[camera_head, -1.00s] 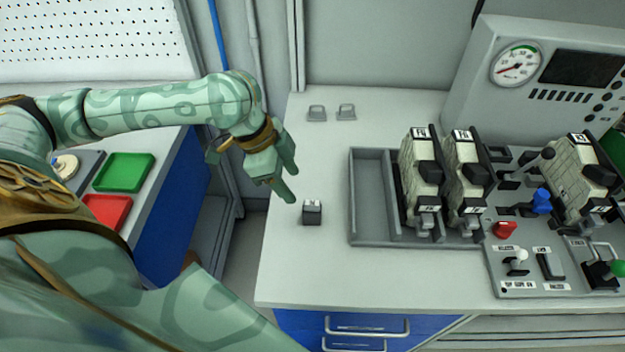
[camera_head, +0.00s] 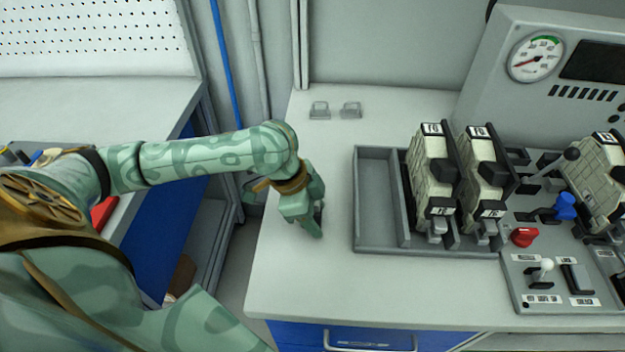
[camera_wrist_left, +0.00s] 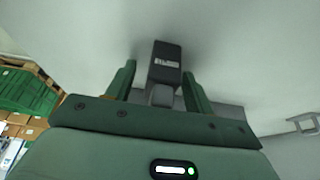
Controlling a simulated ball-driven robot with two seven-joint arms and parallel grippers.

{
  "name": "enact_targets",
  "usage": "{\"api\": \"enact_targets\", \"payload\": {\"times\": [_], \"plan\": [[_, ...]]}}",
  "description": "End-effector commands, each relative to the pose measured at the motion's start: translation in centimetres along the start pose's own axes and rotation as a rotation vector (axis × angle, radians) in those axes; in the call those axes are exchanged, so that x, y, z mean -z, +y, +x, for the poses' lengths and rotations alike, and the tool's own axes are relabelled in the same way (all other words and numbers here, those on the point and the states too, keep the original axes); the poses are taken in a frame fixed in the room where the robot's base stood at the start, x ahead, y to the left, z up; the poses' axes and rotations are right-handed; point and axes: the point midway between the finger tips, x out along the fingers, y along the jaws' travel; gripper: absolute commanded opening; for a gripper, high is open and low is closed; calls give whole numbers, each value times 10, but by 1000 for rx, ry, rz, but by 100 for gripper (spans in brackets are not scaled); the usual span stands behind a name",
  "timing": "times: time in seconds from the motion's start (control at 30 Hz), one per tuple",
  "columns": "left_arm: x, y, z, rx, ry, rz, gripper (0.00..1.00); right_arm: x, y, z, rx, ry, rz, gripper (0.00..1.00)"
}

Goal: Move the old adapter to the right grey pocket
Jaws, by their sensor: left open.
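The small dark block with a white label, apparently the old adapter (camera_wrist_left: 166,62), stands on the bench between the two fingers of my left gripper (camera_wrist_left: 160,80) in the left wrist view. A grey part shows at its near end. In the head view my left gripper (camera_head: 313,226) is low over the bench and hides most of the block; a dark sliver shows. The gripper is open; finger contact cannot be told. The grey tray (camera_head: 376,152) stands to its right. Its left pocket (camera_head: 376,205) is empty; beige units (camera_head: 434,170) stand in its right part. My right gripper is not in view.
Two small metal brackets (camera_head: 319,110) lie at the back of the bench. A control panel with a red knob (camera_head: 524,237) and a blue knob (camera_head: 565,205) lies right of the tray. The bench between gripper and tray is clear.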

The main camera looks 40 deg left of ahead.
Motion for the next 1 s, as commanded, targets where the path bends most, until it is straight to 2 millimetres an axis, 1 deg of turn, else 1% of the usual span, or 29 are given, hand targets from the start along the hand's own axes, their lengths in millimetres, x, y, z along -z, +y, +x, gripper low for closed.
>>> {"api": "enact_targets", "payload": {"times": [0.07, 0.1, 0.17, 0.2, 0.23, 0.27, 0.33, 0.37, 0.53, 0.67, 0.77, 0.83, 0.97, 1.0], "plan": [[0, 0, -1, 1, 0, 0, 53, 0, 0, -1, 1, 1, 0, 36], [0, 0, -1, 1, 0, 0, 42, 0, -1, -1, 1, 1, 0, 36], [0, 0, -1, 1, 0, 0, 25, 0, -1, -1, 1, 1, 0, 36], [0, 0, -1, 1, 0, 0, 14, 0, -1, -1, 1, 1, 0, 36], [0, 0, -1, 1, 0, 0, 5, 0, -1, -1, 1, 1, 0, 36], [0, 0, -1, 1, 0, 0, 3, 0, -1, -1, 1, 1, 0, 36], [0, 0, -1, 1, 1, 0, 3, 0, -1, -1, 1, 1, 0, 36], [0, 0, -1, 1, 1, 0, 0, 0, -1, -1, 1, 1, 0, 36], [1, 0, -2, 1, 1, 0, 0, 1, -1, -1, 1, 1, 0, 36], [4, 0, -10, 3, 1, 1, 0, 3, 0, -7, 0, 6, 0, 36], [10, -1, -24, 5, 3, 2, 0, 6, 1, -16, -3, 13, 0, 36], [16, -1, -37, 5, 4, 3, 0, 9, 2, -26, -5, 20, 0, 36], [26, 24, -64, 4, 4, 7, 0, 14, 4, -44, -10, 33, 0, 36], [31, 33, -75, 4, 5, 7, 0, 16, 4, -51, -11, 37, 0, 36]]}}
